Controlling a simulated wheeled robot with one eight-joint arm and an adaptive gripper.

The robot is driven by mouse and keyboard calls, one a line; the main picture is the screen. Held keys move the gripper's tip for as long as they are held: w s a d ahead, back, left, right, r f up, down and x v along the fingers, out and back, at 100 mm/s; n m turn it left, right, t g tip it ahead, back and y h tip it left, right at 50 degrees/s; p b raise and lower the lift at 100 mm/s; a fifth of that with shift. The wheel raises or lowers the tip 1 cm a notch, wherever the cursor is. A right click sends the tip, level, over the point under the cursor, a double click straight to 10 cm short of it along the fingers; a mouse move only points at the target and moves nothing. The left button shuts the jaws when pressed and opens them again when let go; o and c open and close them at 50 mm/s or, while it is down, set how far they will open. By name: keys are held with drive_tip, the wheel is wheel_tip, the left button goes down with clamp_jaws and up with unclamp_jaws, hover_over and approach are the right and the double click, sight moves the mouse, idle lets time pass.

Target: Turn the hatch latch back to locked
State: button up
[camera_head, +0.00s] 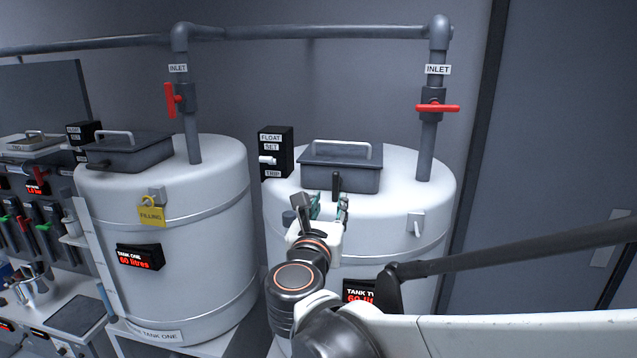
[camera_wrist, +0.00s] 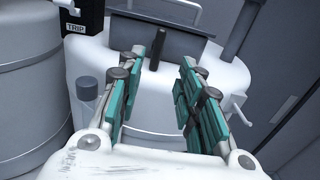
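The hatch (camera_head: 338,178) is a dark grey lid with a pale bar handle on top of the white tank two (camera_head: 430,185). The hatch latch (camera_head: 337,184) is a short dark lever at the hatch's front, standing upright. In the wrist view the latch (camera_wrist: 157,47) shows in front of the hatch (camera_wrist: 185,42), in line with the gap between my fingertips. My gripper (camera_head: 325,208) is open and empty, its green-padded fingers apart in the wrist view (camera_wrist: 162,64). I see no finger touching the latch, but its depth between the tips is unclear.
A black float box (camera_head: 276,153) stands left of the hatch. An inlet pipe (camera_head: 427,150) with a red valve handle (camera_head: 437,108) rises at right. Tank one (camera_head: 210,200), with a yellow "FILLING" padlock tag (camera_head: 151,215), stands left. A pale bracket (camera_head: 415,225) juts from tank two.

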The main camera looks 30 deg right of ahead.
sight(335, 186)
drive_tip(key=x, duration=1.2)
drive_tip(key=shift+w, duration=0.2)
drive_tip(key=shift+c, duration=0.5)
clamp_jaws()
